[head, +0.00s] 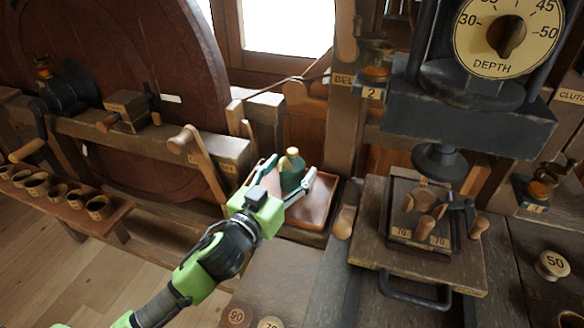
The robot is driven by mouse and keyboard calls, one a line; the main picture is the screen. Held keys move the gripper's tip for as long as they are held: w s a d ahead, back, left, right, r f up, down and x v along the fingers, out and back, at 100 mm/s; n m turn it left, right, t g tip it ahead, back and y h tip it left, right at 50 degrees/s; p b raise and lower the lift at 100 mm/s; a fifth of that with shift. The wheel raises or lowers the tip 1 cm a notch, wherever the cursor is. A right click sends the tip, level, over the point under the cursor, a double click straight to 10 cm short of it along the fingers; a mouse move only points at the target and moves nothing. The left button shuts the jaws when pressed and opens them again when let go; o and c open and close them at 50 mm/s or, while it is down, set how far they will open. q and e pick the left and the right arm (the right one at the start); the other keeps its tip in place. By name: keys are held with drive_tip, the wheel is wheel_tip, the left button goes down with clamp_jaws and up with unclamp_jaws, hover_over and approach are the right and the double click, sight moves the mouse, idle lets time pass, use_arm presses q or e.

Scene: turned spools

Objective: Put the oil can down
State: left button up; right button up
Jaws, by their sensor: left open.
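The oil can (291,176), a dark green bottle with a tan top, is upright over the brown tray (318,206). Its base is partly hidden, so I cannot tell whether it touches the tray. My left gripper (291,167) is open, with one finger on each side of the can. Whether either finger touches the can is too small to tell. My right gripper is out of view.
A wooden lever (204,165) stands just left of the gripper. A machine with a depth dial (507,37) and a wooden block with spools (421,222) is at the right. Several small cups line a bench (120,207) at the left.

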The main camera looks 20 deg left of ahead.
use_arm(q)
drive_tip(key=shift+w+d, duration=0.1)
drive_tip(key=shift+w, duration=0.45)
drive_tip(key=c, duration=1.4)
drive_tip(key=shift+c, duration=0.6)
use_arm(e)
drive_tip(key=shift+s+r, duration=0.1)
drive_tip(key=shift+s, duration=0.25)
use_arm(q)
drive_tip(key=shift+r, duration=0.1)
